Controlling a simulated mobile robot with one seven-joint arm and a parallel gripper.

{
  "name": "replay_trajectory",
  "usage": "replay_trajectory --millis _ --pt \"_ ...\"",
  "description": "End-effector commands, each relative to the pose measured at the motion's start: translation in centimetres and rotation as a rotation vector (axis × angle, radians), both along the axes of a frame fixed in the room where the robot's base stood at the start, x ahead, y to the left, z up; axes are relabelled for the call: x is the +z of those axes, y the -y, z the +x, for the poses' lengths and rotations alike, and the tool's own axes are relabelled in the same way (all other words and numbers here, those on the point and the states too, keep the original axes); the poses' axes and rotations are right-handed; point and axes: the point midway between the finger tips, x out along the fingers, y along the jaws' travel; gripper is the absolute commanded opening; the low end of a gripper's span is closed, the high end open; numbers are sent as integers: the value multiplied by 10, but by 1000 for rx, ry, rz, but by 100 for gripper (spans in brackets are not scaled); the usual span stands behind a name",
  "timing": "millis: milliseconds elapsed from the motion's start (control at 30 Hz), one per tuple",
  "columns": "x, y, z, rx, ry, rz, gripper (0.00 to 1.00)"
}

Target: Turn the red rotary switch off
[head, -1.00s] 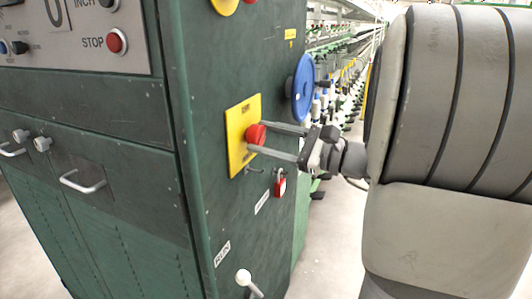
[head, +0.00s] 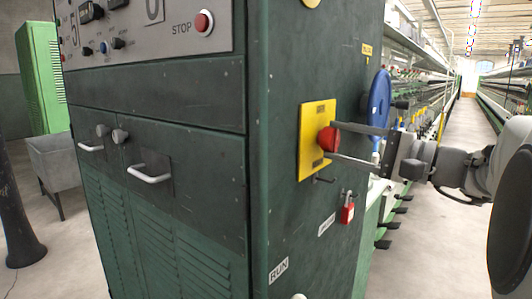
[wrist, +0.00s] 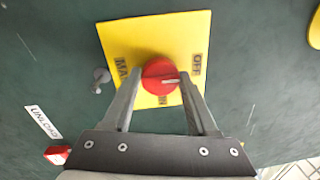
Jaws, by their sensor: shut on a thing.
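The red rotary switch (head: 329,139) sits on a yellow plate (head: 311,160) on the side of the dark green cabinet. My gripper (head: 338,142) reaches in from the right and is shut on the switch, with one finger above it and one below in the head view. In the wrist view the red switch (wrist: 158,76) lies between the fingertips (wrist: 161,73). A white mark on the switch points right, roughly toward the OFF lettering on the yellow plate (wrist: 150,32). Other lettering on the plate is partly hidden by the fingers.
A blue handwheel (head: 379,105) stands close beyond my gripper. A red padlock (head: 347,213) hangs below the switch, near a small hook (head: 324,180). A red STOP button (head: 203,22) is on the cabinet's front. An open aisle (head: 455,160) runs behind on the right.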

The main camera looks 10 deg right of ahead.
Motion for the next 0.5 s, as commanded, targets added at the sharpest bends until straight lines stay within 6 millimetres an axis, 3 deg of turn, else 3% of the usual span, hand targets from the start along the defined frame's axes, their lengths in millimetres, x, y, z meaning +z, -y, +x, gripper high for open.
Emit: replay_trajectory --millis 500 --pt "0 0 0 0 31 -43 3"
